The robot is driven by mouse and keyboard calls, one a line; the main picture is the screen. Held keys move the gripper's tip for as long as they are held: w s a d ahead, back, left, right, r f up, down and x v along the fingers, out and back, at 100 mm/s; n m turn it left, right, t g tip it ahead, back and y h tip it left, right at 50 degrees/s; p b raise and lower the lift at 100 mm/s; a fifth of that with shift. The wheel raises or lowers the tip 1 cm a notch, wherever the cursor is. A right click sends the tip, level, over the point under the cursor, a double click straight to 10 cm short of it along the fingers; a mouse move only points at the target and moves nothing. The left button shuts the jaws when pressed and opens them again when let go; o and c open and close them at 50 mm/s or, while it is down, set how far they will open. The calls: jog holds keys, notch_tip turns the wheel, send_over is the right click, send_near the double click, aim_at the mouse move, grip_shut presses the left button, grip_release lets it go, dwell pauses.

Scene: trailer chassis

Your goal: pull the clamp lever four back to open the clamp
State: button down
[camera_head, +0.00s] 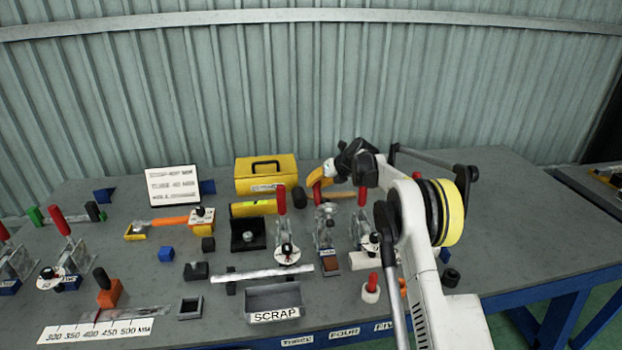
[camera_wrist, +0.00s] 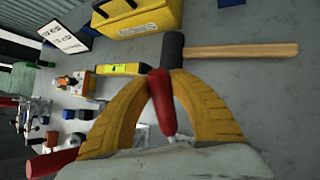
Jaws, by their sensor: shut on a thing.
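Clamp four (camera_head: 325,238) stands on the bench behind the front-edge plate marked FOUR. Its red lever (camera_head: 317,194) rises upright, with its upper part at my gripper (camera_head: 321,178). In the wrist view, my gripper's yellow fingers (camera_wrist: 158,78) close around the red lever (camera_wrist: 162,105), which sits between them. My gripper is shut on this lever. The lower part of the clamp is mostly hidden in the wrist view by the pale gripper body.
Another red-levered clamp (camera_head: 284,230) stands close on the left. A hammer (camera_wrist: 215,50) lies just behind the lever, near a yellow toolbox (camera_head: 266,175). A SCRAP bin (camera_head: 275,299) and a metal bar (camera_head: 262,273) lie in front to the left.

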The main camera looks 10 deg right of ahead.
jog(key=shift+w+f, duration=0.25)
jog(key=shift+g, duration=0.3)
jog(key=c, duration=1.2)
grip_release()
jog(key=shift+d, duration=0.1)
jog(key=v, duration=1.2)
